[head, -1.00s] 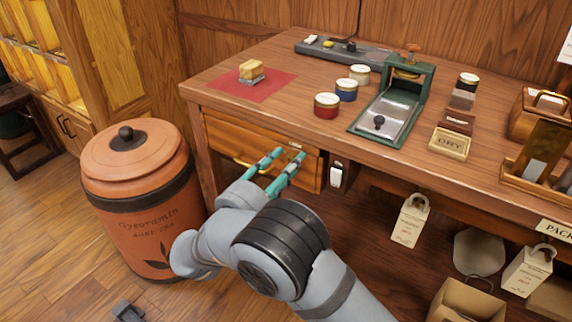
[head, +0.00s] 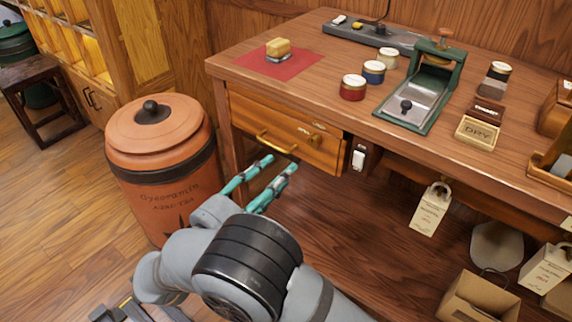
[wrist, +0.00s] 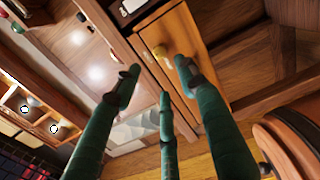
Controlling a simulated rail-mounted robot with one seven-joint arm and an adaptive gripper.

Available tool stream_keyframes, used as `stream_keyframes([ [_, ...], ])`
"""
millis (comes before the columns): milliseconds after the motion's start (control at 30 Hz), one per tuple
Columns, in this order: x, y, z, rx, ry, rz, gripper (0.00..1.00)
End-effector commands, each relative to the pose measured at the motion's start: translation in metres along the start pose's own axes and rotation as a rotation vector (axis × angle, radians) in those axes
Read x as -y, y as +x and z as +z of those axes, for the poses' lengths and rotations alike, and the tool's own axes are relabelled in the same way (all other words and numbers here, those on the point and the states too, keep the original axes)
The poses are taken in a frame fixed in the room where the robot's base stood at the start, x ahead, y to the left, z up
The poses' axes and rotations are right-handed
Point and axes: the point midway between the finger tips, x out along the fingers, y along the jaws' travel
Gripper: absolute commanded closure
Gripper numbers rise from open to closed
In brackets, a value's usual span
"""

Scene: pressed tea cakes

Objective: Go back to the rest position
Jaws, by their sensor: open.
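My gripper (head: 281,164) has teal-green fingers. In the head view it is in the air in front of the desk, below the drawer front. The fingers are apart with nothing between them.
A terracotta jar (head: 160,190) with a lid stands left of my arm. Floor (head: 60,220) is open at left.

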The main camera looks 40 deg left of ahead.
Motion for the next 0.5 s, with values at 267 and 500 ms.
stream_keyframes([
  [267, 0.0001, -0.0023, 0.0003, 0.001, -0.001, 0.000, 0.58],
  [500, 0.0001, 0.0066, 0.0008, 0.003, 0.000, -0.001, 0.58],
])
